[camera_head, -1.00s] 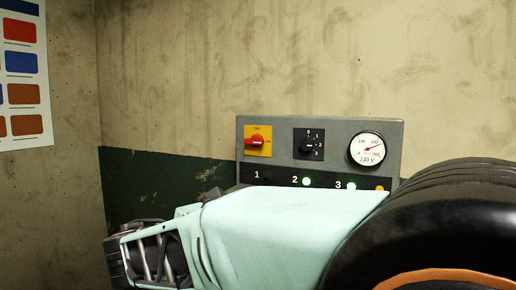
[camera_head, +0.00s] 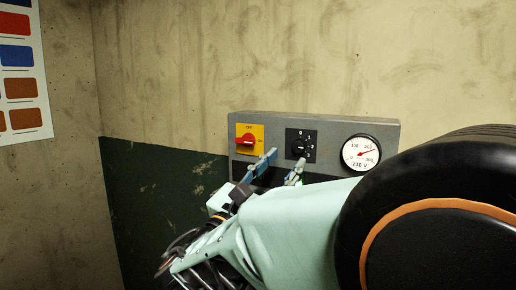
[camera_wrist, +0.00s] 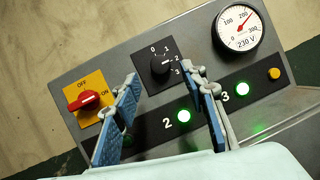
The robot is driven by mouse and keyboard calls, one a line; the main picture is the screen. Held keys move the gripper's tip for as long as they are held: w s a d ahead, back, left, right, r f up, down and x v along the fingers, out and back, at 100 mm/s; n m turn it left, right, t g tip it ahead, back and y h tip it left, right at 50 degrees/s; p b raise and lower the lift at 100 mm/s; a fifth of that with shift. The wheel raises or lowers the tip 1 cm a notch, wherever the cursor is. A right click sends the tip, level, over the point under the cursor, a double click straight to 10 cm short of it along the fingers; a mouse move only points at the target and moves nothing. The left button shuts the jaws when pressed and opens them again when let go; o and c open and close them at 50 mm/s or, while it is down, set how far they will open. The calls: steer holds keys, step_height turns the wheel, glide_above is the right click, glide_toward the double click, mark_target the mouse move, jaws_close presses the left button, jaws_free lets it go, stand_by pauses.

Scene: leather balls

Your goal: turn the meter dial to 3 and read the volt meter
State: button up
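The black meter dial (camera_wrist: 160,66) is on a grey panel, marked 0 to 3. Its white mark appears to point at 2; it also shows in the head view (camera_head: 299,147). The round volt meter (camera_wrist: 240,27) is right of it, labelled 230 V, with its red needle between 200 and 300; the head view shows it too (camera_head: 361,153). My gripper (camera_wrist: 164,76) is open and empty. Its two blue-padded fingers are spread in front of the panel, left and right below the dial. In the head view my gripper (camera_head: 286,160) is just below the dial.
A red switch (camera_wrist: 88,100) on a yellow plate, turned toward ON, is close to my left finger. Green lamps 2 (camera_wrist: 184,116) and 3 (camera_wrist: 242,88) are lit. A yellow button (camera_wrist: 274,73) is at the right. Lamp 1 is mostly hidden by a finger.

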mark_target(296, 148)
steer(key=shift+p+x, duration=0.35)
steer(key=shift+x, duration=1.95)
steer(key=shift+c, duration=0.2)
jaws_close()
